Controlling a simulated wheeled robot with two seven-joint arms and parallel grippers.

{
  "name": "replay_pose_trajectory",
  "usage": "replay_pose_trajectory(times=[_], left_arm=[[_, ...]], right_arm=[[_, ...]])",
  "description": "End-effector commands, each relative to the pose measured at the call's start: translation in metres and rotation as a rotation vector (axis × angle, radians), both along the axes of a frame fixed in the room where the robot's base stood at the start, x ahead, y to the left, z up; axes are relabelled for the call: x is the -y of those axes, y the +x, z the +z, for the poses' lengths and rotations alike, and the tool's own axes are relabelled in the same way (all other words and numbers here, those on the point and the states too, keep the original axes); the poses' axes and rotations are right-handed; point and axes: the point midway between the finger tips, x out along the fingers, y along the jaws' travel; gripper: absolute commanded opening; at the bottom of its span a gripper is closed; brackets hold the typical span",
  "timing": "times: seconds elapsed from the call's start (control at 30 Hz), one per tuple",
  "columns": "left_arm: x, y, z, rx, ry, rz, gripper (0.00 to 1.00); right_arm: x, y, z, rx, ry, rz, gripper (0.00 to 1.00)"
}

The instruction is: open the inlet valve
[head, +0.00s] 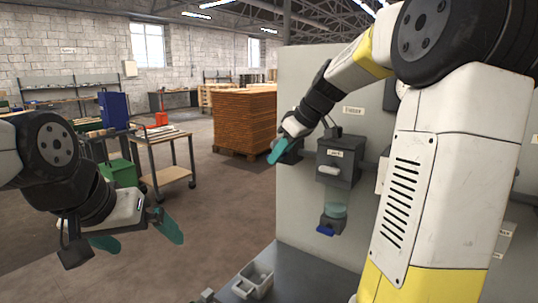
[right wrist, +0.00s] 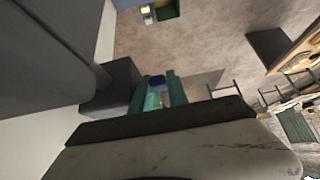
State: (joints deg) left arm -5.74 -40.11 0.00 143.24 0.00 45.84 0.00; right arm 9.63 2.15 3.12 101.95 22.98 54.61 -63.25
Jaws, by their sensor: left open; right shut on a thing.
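My right gripper (head: 278,151) is at the left edge of the grey panel (head: 305,85), beside a dark box-like fitting (head: 292,156) that it partly covers. In the right wrist view its teal fingers (right wrist: 157,95) are closed together next to a dark block (right wrist: 112,86). A small blue part (right wrist: 157,81) shows between them; whether it is the inlet valve's handle I cannot tell. My left gripper (head: 138,234) is open and empty over the floor at the left. A fitting with a blue lever (head: 326,231) and a pale green bowl (head: 335,210) is lower on the panel.
A dark box with a pale handle (head: 330,170) sticks out from the panel. A grey bin (head: 252,283) is at its foot. A trolley table (head: 160,144), a green crate (head: 120,172) and a brown stack on a pallet (head: 243,122) stand behind. The floor between is clear.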

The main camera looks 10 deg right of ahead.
Motion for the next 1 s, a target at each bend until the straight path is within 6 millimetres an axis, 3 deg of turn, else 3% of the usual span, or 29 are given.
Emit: replay_pose_trajectory(times=[0.27,0.3,0.4,0.77,1.0], left_arm=[[0.0,0.0,0.0,0.0,0.0,0.0,1.0],[0.0,0.0,0.0,0.0,0.0,0.0,1.0],[0.0,0.0,0.0,0.0,0.0,0.0,1.0],[0.0,0.0,0.0,0.0,0.0,0.0,1.0],[0.0,0.0,0.0,0.0,0.0,0.0,1.0]], right_arm=[[0.0,0.0,0.001,0.002,0.0,-0.001,0.0],[0.0,0.0,0.001,0.002,0.0,-0.001,0.26],[0.0,0.0,0.001,0.002,0.0,-0.001,0.42],[0.002,-0.001,0.004,0.002,0.0,-0.001,0.42],[0.018,-0.016,0.035,0.004,0.0,-0.002,0.42]])
